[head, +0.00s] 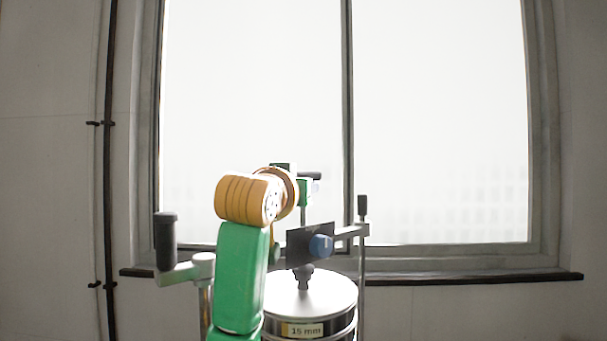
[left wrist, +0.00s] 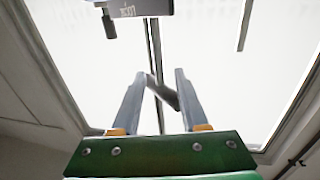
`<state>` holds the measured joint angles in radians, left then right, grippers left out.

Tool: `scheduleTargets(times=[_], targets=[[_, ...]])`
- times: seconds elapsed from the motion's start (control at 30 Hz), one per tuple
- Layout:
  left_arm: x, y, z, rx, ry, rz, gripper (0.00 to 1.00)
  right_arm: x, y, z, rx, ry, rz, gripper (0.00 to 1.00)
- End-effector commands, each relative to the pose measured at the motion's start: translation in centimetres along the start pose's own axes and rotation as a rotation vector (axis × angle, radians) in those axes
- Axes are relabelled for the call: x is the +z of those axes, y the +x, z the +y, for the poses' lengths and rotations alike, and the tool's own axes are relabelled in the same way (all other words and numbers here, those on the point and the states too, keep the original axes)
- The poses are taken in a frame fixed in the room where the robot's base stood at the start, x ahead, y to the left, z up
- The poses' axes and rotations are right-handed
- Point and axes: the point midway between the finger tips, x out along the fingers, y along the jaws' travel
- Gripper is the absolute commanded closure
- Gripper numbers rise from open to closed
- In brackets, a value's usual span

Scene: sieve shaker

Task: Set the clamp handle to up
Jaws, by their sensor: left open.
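The sieve shaker shows in the head view as a stack with a pale round lid (head: 325,292) between upright rods. A crank-like handle with a black grip (head: 166,235) stands upright on the left rod. A smaller black grip (head: 362,207) stands upright at the right rod. I cannot tell which is the clamp handle. My left gripper (head: 308,178) is mostly hidden behind its orange wrist, above the lid. In the left wrist view the gripper (left wrist: 160,76) is open. A dark slanted bar (left wrist: 163,94) shows between its fingers; I cannot tell whether it touches them.
A black plate (head: 303,243) with a blue knob (head: 321,245) stands over the lid. The sieve bears a 15 mm label (head: 303,330). A grey box with lettering (left wrist: 140,8) and a black grip (left wrist: 109,25) show in the left wrist view. A window stands behind.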

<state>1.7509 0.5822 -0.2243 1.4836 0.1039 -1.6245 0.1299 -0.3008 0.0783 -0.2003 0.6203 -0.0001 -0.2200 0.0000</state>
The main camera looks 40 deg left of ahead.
Motion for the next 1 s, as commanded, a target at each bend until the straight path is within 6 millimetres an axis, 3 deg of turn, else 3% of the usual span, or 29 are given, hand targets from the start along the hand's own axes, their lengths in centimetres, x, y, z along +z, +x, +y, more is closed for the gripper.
scheduleTargets(times=[0.03,0.13,0.37,0.5,0.53,1.0], targets=[[-0.44,0.65,0.00,0.000,0.001,-0.002,0.56,0.01,-0.90,0.03,0.000,0.000,-0.002,0.50],[-0.18,1.40,-0.01,0.000,0.000,0.000,0.56,0.03,-1.09,0.06,0.001,0.000,-0.003,0.50],[0.04,1.51,0.00,0.001,0.000,0.002,0.59,0.01,-0.90,0.09,0.001,0.000,-0.002,0.50],[0.03,1.49,0.01,0.001,0.000,0.002,0.96,-0.04,-0.89,0.10,0.001,0.000,-0.001,0.50],[0.03,1.49,0.01,0.001,0.000,0.002,1.00,-0.04,-0.89,0.11,0.001,0.000,-0.001,0.50],[-0.03,1.46,0.00,0.000,0.000,0.004,1.00,-0.10,-0.90,0.15,0.002,0.000,0.000,0.50]])
